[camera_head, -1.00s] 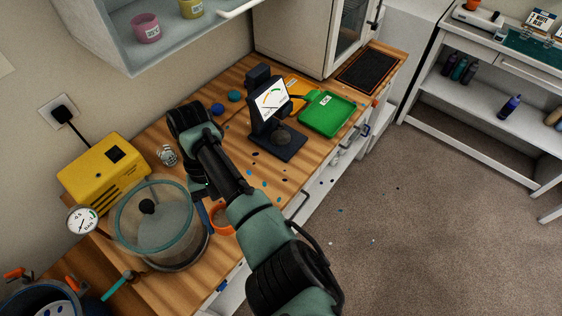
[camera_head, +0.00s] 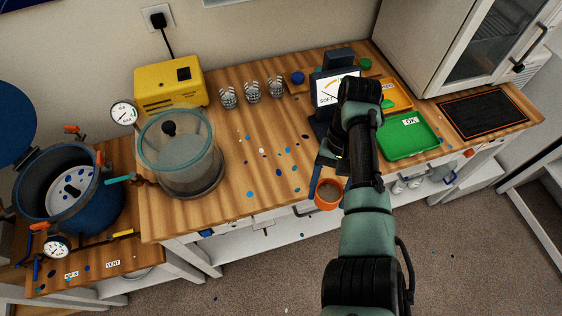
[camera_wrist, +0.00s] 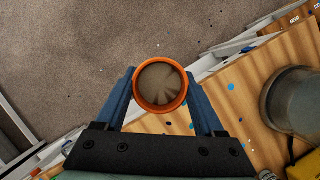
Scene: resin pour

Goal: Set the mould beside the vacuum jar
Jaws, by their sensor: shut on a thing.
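The mould is an orange round cup (camera_head: 328,195) with a grey-brown inside. In the wrist view the mould (camera_wrist: 160,84) sits between the two blue fingers of my gripper (camera_wrist: 161,93), which is shut on it. In the head view my gripper (camera_head: 327,184) holds it at the bench's front edge; its height above the wood is hard to tell. The vacuum jar (camera_head: 180,155) is a clear cylinder with a teal rim and black knob, standing on the bench well to the left of the mould. It also shows at the right of the wrist view (camera_wrist: 294,98).
The wooden bench (camera_head: 225,200) between jar and gripper is bare except for scattered blue and white spots. A yellow pump (camera_head: 170,85), a gauge (camera_head: 124,113) and several patterned cups (camera_head: 252,91) stand behind.

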